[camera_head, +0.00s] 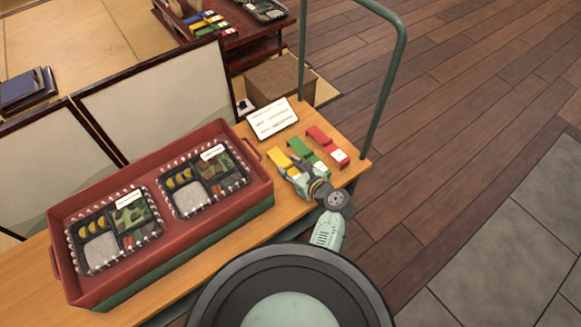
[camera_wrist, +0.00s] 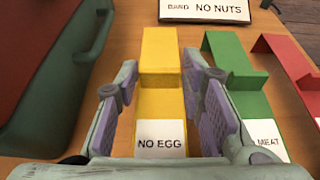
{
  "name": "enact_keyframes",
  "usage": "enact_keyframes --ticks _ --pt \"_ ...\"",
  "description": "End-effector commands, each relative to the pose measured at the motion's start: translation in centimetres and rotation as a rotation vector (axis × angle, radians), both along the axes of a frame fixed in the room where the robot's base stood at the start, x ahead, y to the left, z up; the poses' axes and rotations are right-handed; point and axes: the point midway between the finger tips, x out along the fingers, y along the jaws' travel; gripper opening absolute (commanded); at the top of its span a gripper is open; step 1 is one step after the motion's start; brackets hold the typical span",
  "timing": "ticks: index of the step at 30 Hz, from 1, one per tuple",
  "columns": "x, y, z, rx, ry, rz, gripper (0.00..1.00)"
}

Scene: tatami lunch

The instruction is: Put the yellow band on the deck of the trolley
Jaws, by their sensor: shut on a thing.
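The yellow band (camera_head: 279,158) is at the right end of the trolley's wooden deck (camera_head: 240,245). In the wrist view the yellow band (camera_wrist: 161,60) is a stepped strip with a white "NO EGG" label facing up. My gripper (camera_head: 297,178) is over it from the near side. In the wrist view my gripper (camera_wrist: 163,85) has one finger pad on each side of the band and is shut on it. The band looks flat and level. I cannot tell whether its underside touches the deck.
A green band (camera_head: 301,149) and a red band (camera_head: 327,145) lie just right. A "NO NUTS" card (camera_head: 272,119) is behind. A red tray (camera_head: 262,192) with two lunch boxes fills the deck's left. The green handle (camera_head: 385,95) rises at the right end.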

Motion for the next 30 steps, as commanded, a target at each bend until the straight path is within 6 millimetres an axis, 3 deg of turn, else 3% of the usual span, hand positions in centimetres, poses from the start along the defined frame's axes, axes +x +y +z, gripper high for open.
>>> enact_keyframes --ticks 3,4,12,23,30 --pt "0.0 0.0 -0.3 0.001 0.001 0.000 0.12" --pt "0.0 0.0 -0.3 0.000 0.000 0.000 0.37" --pt "0.0 0.0 -0.2 0.000 0.000 0.000 0.55" --pt "0.0 0.0 0.1 0.000 0.000 -0.001 0.56" --pt "-2.9 -2.2 1.5 0.000 0.000 -0.005 0.56"
